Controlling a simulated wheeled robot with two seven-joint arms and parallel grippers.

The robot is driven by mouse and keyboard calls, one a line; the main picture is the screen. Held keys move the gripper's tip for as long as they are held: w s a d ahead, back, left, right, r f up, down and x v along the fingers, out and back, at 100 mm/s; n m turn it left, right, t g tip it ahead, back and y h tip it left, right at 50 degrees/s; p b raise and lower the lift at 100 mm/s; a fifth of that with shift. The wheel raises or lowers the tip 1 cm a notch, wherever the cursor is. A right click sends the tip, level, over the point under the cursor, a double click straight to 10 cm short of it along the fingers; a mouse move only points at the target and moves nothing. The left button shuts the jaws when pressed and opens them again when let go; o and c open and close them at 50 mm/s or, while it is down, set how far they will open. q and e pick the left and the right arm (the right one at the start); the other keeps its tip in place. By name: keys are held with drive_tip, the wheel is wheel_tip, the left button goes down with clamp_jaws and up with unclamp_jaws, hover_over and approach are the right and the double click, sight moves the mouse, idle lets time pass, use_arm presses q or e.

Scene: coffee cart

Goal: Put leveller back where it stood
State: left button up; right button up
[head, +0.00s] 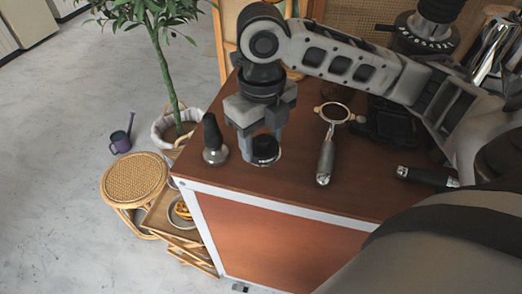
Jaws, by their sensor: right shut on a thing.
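The leveller (265,149), a short round black piece with a pale metal rim, is between the fingers of my right gripper (262,134). The gripper points down and is shut on it, near the left front part of the brown cart top (285,184). The fingers hide part of the leveller. I cannot tell whether its underside touches the cart top. My left gripper is not in view.
A tamper (214,142) with a dark handle stands upright just left of the leveller, near the cart's left edge. A portafilter (326,150) lies to the right. Another black handle (427,177) lies farther right.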

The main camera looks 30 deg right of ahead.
sight(261, 151)
drive_tip(key=shift+w+d+f, duration=0.35)
drive_tip(key=shift+w+f, duration=0.3)
drive_tip(key=shift+f, duration=0.2)
drive_tip(key=f, duration=0.3)
drive_tip(key=shift+w+d+f, duration=0.15)
drive_tip(key=shift+w+f, duration=0.05)
drive_tip(key=shift+f, duration=0.15)
drive_tip(key=shift+f, duration=0.15)
drive_tip(key=o, duration=1.3)
wheel_tip(261, 151, up, 12)
drive_tip(key=shift+f+p, duration=0.15)
drive_tip(key=shift+p, duration=0.25)
drive_tip(key=shift+r, duration=0.35)
drive_tip(key=shift+f, duration=0.1)
